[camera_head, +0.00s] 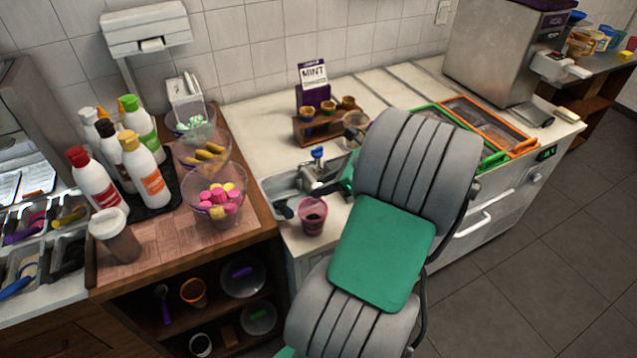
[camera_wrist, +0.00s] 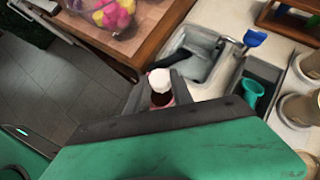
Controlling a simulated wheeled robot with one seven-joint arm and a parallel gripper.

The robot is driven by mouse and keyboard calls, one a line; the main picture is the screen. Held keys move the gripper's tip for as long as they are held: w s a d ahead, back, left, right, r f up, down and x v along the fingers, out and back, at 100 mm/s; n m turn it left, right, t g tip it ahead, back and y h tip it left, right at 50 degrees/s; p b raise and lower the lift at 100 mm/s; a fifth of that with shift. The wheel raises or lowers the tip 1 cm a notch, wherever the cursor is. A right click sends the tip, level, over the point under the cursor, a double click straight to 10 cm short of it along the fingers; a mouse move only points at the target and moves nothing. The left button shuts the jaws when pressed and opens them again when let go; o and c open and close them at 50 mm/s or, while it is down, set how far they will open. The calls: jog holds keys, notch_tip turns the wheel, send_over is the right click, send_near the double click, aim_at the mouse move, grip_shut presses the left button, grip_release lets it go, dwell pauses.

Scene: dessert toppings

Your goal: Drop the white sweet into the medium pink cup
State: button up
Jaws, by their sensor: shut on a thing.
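The pink cup (camera_head: 313,222) stands on the counter's front edge, just in front of the small sink, with dark contents inside. In the wrist view, part of the pink cup (camera_wrist: 171,102) shows below the sweet and between the fingers. The white sweet (camera_wrist: 159,75) is held between the fingertips of my gripper (camera_wrist: 156,90), which is shut on it. In that view the sweet overlaps the far side of the cup's opening; its height above the cup is hard to judge.
A clear bowl of pink and yellow sweets (camera_head: 217,202) stands on the wooden counter to the left, with sauce bottles (camera_head: 142,160) behind. The sink (camera_head: 290,187) lies behind the cup. A wooden holder with small cups (camera_head: 325,127) stands farther back.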

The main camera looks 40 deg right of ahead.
notch_tip(320, 180, down, 5)
jog(key=b, duration=0.6)
jog(key=shift+w+b, duration=0.1)
jog(key=shift+b, duration=0.25)
jog(key=o, duration=1)
jog(key=shift+o, duration=0.2)
jog(key=p+v, duration=0.1)
jog(key=v, duration=0.6)
jog(key=shift+s+r+p, duration=0.3)
jog(key=shift+d, duration=0.1)
